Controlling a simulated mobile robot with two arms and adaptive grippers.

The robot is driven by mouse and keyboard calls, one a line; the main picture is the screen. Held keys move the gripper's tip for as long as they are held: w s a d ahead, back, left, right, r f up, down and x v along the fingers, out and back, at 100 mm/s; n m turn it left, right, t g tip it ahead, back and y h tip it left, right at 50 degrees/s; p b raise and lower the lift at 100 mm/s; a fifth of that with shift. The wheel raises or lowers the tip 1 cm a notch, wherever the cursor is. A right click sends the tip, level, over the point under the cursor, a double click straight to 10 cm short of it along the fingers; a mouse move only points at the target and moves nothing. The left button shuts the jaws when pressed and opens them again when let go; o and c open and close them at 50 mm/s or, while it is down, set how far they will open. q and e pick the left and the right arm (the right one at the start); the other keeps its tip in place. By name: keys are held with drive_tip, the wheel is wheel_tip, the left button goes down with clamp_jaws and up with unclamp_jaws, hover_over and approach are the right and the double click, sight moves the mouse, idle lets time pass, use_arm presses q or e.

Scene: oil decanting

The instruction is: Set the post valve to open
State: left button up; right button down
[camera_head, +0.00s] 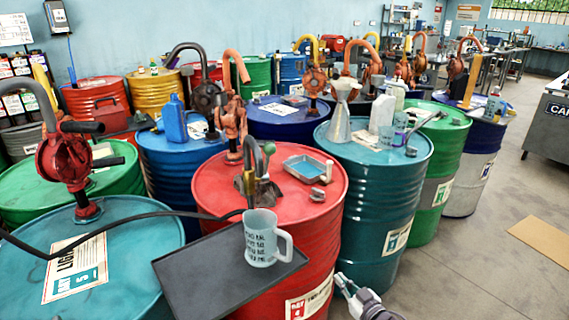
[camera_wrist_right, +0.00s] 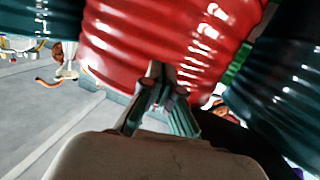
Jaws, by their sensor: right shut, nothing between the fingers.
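A metal post with a curved spout (camera_head: 250,168) stands on the red drum (camera_head: 325,215), which also fills the right wrist view (camera_wrist_right: 170,40). A lever with a greenish rounded end (camera_head: 269,149) rises beside the spout and seems to be the post valve's handle. Its setting is too small to tell. A pale printed mug (camera_head: 262,240) stands on the dark tray below the spout. My right gripper (camera_head: 342,281) is shut and empty, low in front of the red drum's right side, well below the post. In the right wrist view its fingers (camera_wrist_right: 166,92) point toward the drum's side. My left gripper is out of view.
The dark tray (camera_head: 185,270) juts out in front of the red drum. A black hose (camera_head: 130,216) runs across to the post. A metal pan (camera_head: 308,168) lies on the drum top. A teal drum (camera_head: 375,200) stands close on the right. Open floor (camera_head: 470,270) lies further right.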

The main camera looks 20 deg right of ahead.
drive_tip(key=w+a+r+n+t+y, duration=0.1)
drive_tip(key=w+r+n+t+y, duration=0.1)
drive_tip(key=r, duration=0.7)
drive_tip(key=w+a+r+n+t+y, duration=0.1)
drive_tip(key=a+r+y, duration=0.15)
drive_tip(key=r, duration=0.65)
drive_tip(key=n+y+b, duration=0.1)
drive_tip(key=n+y, duration=0.3)
drive_tip(key=y, duration=0.3)
approach(266, 159)
drive_tip(key=s+d, duration=0.5)
drive_tip(key=s, duration=0.1)
drive_tip(key=p+x, duration=0.3)
drive_tip(key=x, duration=1)
drive_tip(key=shift+w+f+h+p, duration=0.35)
drive_tip(key=shift+h, duration=0.1)
drive_tip(key=g+h+p, duration=0.1)
drive_tip(key=p, duration=0.3)
drive_tip(key=w+r+m+p, duration=0.1)
drive_tip(key=p, duration=0.4)
drive_tip(key=shift+w+m+g+h, duration=0.25)
drive_tip(key=shift+m+g+h, duration=0.05)
drive_tip(key=shift+g+h, duration=0.1)
drive_tip(key=shift+f, duration=0.1)
